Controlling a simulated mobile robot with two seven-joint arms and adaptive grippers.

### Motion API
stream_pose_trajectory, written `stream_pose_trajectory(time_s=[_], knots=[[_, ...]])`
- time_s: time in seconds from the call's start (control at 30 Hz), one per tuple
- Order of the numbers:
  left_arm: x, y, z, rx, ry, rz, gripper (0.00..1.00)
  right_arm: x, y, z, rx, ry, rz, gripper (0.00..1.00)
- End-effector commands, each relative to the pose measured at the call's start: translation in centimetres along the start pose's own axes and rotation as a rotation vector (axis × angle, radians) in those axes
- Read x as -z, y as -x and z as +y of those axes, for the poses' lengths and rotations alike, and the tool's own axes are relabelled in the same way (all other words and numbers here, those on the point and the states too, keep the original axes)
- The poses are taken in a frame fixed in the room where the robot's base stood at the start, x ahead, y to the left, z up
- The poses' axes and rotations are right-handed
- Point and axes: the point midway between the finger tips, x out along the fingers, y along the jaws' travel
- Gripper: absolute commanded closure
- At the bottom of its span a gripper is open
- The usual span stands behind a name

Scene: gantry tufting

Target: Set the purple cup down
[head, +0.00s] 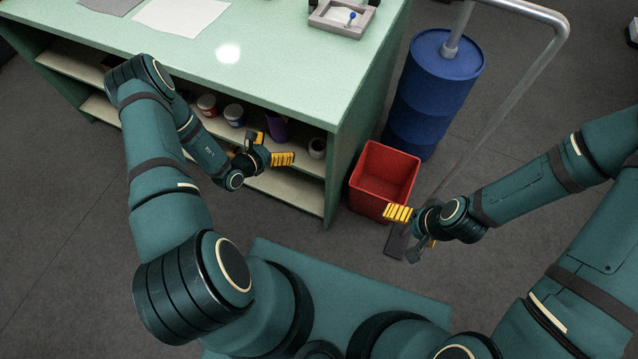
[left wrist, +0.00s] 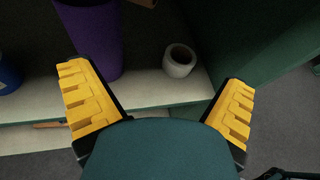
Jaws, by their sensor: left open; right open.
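The purple cup (head: 277,127) stands on the upper shelf of the green cabinet, partly hidden behind my left gripper in the head view. In the left wrist view the purple cup (left wrist: 97,38) is upright on the pale shelf, beyond the left finger and off-centre to the left. My left gripper (head: 270,148) is at the shelf's front, open, with nothing between its fingers. Its two yellow fingers (left wrist: 158,82) are spread wide in the wrist view. My right gripper (head: 410,232) is open and empty over the floor, near the red bin.
A white roll or cup (left wrist: 180,61) is on the shelf right of the purple cup. Red (head: 207,105) and blue (head: 234,115) containers stand to its left. The cabinet top (head: 300,70) is above. A red bin (head: 384,180) and blue drum (head: 435,90) stand right.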

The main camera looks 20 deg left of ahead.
Motion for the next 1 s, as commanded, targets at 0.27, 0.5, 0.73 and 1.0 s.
stream_pose_trajectory(time_s=[0.27, 0.5, 0.73, 1.0], knots=[[-0.9, 3.1, -17.6, 0.747, -0.342, 0.236, 0.0, 0.0, 0.0, 0.0, 0.0, 0.0, 0.0, 0.0], [0.5, 10.1, -23.5, 1.216, -0.904, 0.386, 0.0, 0.0, 0.0, 0.0, 0.0, 0.0, 0.0, 0.0], [-0.3, 12.1, -23.6, 1.398, -1.6, 0.344, 0.0, 0.0, 0.0, 0.0, 0.0, 0.0, 0.0, 0.0], [-4.2, 10.2, -25.0, 1.312, -2.171, 0.1, 0.0, 0.0, 0.0, 0.0, 0.0, 0.0, 0.0, 0.0]])
